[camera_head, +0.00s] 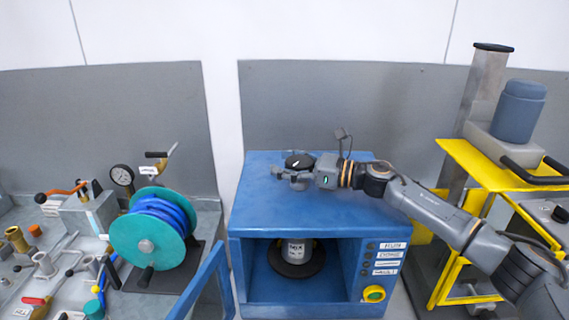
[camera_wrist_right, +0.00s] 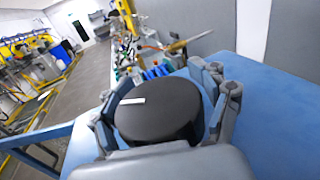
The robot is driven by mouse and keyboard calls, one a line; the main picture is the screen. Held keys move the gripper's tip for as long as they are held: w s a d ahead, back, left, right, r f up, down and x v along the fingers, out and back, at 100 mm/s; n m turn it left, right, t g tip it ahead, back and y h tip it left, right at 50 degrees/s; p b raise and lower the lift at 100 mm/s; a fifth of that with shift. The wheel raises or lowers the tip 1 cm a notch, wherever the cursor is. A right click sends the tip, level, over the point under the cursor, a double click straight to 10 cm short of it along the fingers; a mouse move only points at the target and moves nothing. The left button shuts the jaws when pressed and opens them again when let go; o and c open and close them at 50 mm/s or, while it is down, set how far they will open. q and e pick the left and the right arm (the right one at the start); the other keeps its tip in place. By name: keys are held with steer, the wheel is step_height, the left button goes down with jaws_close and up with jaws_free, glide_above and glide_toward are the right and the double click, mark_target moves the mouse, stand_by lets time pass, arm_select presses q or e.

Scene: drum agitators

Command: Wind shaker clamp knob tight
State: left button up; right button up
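The black round clamp knob (camera_head: 298,161) with a white mark sits on top of the blue shaker cabinet (camera_head: 262,212). It shows large in the right wrist view (camera_wrist_right: 158,112). My right gripper (camera_head: 290,173) is at the knob, reaching in from the right, with a finger on each side of it (camera_wrist_right: 165,88). I cannot tell whether both finger pads press on the knob. Inside the open cabinet, a grey labelled can (camera_head: 295,250) stands on a dark round plate (camera_head: 297,268). My left gripper is not in view.
The cabinet's blue door (camera_head: 207,285) stands open at the front left. A panel with labels and a yellow-ringed button (camera_head: 374,294) is at right. A teal hose reel (camera_head: 147,247) stands left; a yellow frame (camera_head: 480,165) with a blue-grey vessel (camera_head: 519,112) stands right.

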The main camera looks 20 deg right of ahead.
mark_target(313, 168)
steer(key=v, duration=1.2)
